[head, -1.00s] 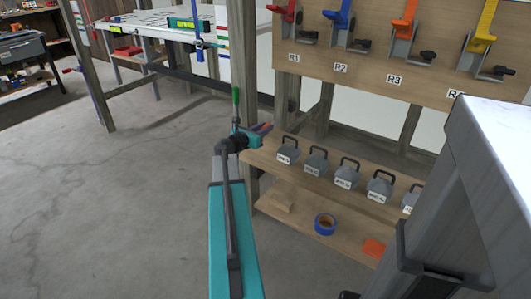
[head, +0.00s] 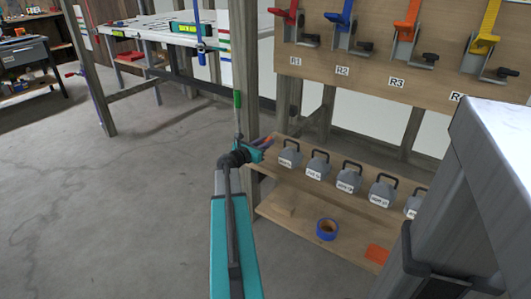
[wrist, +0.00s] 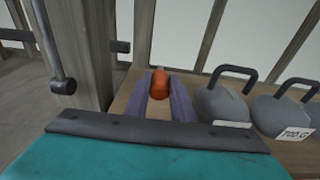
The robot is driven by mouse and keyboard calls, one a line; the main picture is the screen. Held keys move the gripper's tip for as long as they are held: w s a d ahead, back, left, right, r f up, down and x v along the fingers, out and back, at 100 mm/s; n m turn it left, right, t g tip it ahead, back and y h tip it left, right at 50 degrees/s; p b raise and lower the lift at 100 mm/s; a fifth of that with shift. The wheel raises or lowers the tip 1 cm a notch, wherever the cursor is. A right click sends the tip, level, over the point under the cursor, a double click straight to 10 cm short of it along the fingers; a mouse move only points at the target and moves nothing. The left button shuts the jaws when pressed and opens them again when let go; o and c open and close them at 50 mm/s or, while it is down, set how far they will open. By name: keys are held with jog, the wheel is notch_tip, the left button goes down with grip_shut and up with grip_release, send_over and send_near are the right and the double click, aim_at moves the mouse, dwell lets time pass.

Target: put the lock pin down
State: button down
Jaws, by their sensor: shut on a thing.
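My gripper (head: 264,141) is beside the wooden post, over the left end of the upper shelf (head: 316,178). Its two purplish fingers also show in the wrist view (wrist: 167,103). They are shut on the lock pin (wrist: 159,82), of which an orange, rounded end shows between the fingertips. The rest of the pin is hidden or too small to make out. The wooden shelf shows beneath and between the fingers; I cannot tell whether the pin touches it.
Several grey weights with handles (head: 317,166) stand in a row right of my gripper. A green-handled rod (head: 238,100) is by the post (head: 237,55) at left. Blue tape (head: 327,229) and an orange piece (head: 377,254) lie on the lower shelf. Coloured clamps hang on the board (head: 380,78).

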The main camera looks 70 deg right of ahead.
jog(key=shift+f+b, duration=0.65)
jog(key=shift+f, duration=1.7)
jog(key=shift+f, duration=0.1)
jog(key=c, duration=1.5)
grip_release()
jog(key=p+v, duration=0.2)
jog(key=v, duration=1)
